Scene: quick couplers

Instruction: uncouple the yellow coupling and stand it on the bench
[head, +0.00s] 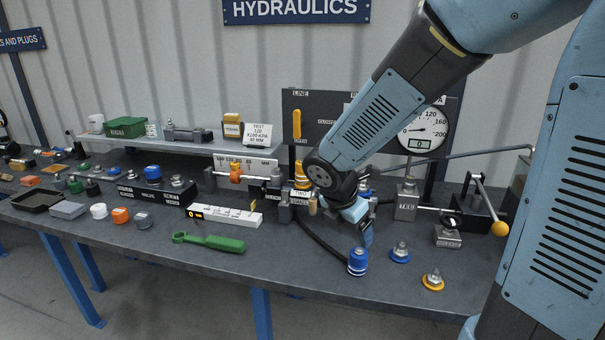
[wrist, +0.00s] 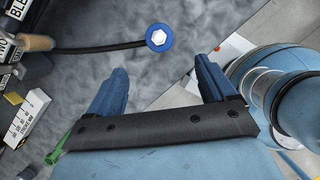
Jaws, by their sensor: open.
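A yellow coupling (head: 301,172) stands upright at the panel behind the "TWO" label, just left of my wrist, which partly hides what is around it. My gripper (head: 366,236) points down over the middle of the bench (head: 300,262), right of and nearer than the yellow coupling. In the wrist view my gripper (wrist: 161,70) has its two blue fingers spread wide with nothing between them. The yellow coupling cannot be made out in the wrist view.
A blue coupling (head: 358,261) on a black hose (head: 322,244) stands near the front; its top shows ahead of the fingers in the wrist view (wrist: 159,38). Blue (head: 400,252) and yellow (head: 433,280) fittings sit right. A green wrench (head: 210,242) lies left. Front bench has clear patches.

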